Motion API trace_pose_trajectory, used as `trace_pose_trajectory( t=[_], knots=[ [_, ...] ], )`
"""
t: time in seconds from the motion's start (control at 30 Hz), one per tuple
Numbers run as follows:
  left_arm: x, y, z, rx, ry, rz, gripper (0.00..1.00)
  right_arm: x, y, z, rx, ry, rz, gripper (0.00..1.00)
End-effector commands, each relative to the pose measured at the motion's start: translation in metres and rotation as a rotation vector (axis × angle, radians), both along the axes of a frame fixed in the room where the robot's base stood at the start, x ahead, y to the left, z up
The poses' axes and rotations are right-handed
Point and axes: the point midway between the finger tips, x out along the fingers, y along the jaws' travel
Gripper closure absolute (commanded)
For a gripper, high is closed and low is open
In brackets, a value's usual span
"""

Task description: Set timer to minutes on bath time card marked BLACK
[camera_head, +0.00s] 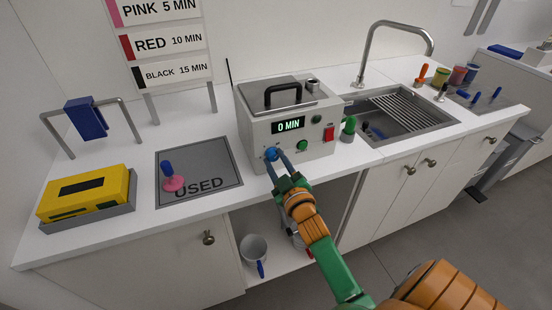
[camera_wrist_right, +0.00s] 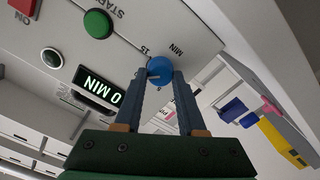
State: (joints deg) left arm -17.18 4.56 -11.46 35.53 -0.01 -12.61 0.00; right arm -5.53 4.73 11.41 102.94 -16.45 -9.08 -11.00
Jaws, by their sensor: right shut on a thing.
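The bath unit (camera_head: 256,133) is a grey box with a black-handled lid on the counter. Its display (camera_head: 288,125) reads 0 MIN, and also shows 0 MIN in the right wrist view (camera_wrist_right: 98,88). My right gripper (camera_head: 275,158) is shut on the blue timer knob (camera_wrist_right: 160,68) at the lower left of the unit's front. A 15 mark and the word MIN are printed by the knob. The card marked BLACK (camera_head: 176,73) reads 15 MIN, below the RED 10 MIN and PINK 5 MIN cards. My left gripper is not in view.
A green START button (camera_wrist_right: 97,23) and a red switch (camera_head: 328,134) are on the same front. Left are the USED mat (camera_head: 225,165) with a pink-based, blue-handled tool and a yellow box (camera_head: 112,190). A sink (camera_head: 400,130) is at right.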

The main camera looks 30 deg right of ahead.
Motion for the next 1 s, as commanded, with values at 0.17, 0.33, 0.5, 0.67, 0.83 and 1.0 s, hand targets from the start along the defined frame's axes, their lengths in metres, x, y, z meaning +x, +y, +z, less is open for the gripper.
trace_pose_trajectory(
  t=[0.17,0.33,0.5,0.67,0.83,1.0],
  knots=[
    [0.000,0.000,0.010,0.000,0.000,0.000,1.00,0.000,-0.001,0.003,0.159,-0.039,-0.001,1.00],
    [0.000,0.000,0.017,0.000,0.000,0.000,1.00,0.000,-0.001,0.003,0.318,-0.077,0.000,1.00],
    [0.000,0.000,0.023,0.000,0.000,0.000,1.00,0.000,-0.001,0.003,0.473,-0.115,0.000,1.00],
    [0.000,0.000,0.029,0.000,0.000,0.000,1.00,0.000,-0.002,0.003,0.615,-0.150,0.000,1.00],
    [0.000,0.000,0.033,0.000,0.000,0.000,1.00,0.000,-0.002,0.003,0.749,-0.182,0.000,1.00],
    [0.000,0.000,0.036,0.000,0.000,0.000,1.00,0.000,-0.002,0.002,0.858,-0.209,0.001,1.00]
  ],
)
